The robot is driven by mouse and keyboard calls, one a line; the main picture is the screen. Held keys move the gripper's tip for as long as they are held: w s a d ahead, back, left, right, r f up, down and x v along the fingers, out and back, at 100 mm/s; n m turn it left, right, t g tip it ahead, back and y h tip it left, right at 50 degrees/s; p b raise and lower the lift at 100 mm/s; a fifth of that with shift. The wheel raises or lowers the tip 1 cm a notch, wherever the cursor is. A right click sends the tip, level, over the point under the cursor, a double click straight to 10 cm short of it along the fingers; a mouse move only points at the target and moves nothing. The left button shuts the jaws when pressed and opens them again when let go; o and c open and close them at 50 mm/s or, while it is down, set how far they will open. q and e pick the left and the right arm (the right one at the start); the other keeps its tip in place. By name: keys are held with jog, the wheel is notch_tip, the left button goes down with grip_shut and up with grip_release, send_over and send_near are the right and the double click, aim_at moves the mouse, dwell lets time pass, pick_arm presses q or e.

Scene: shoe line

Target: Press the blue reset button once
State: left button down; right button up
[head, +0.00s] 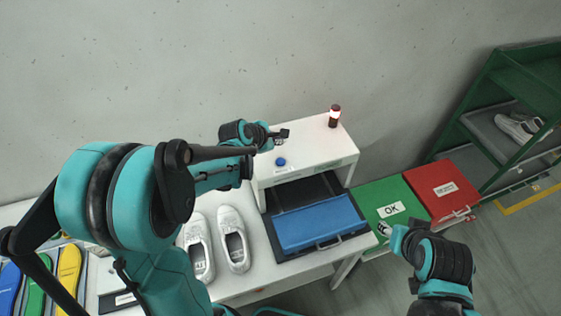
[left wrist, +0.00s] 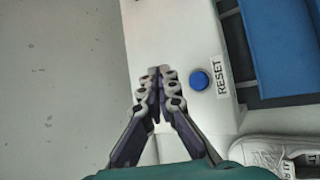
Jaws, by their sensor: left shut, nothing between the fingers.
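The blue reset button (head: 281,162) sits on the white top of the machine housing, near its left end. In the left wrist view the round blue button (left wrist: 199,80) is beside a label (left wrist: 218,75) reading RESET. My left gripper (head: 284,134) is shut and empty, above the housing top and behind the button in the head view. In the left wrist view its closed fingertips (left wrist: 158,70) are just left of the button, apart from it in the picture. The height of the fingertips over the surface is hard to tell. My right gripper (head: 384,229) is partly seen at lower right; its fingers are unclear.
A red signal lamp (head: 335,116) stands on the housing (head: 318,141). A blue lid (head: 318,222) is in front below. White shoes (head: 234,240) lie on the table. A green OK bin (head: 376,194), a red bin (head: 446,190) and a green rack (head: 487,75) are at right.

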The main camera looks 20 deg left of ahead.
pick_arm(q)
jog(key=b, duration=0.5)
send_over(279, 162)
notch_tip(279, 162, down, 7)
jog(key=shift+d+f, duration=0.1)
jog(key=shift+f+b, duration=0.35)
jog(key=shift+b, duration=0.15)
dwell(0.6)
jog(key=shift+f+b, duration=0.45)
jog(key=shift+b, duration=0.05)
jog(key=shift+f+b, duration=0.5)
dwell(0.6)
jog(key=shift+r, duration=0.15)
jog(key=shift+r+p, duration=0.65)
jog(key=shift+r, duration=0.15)
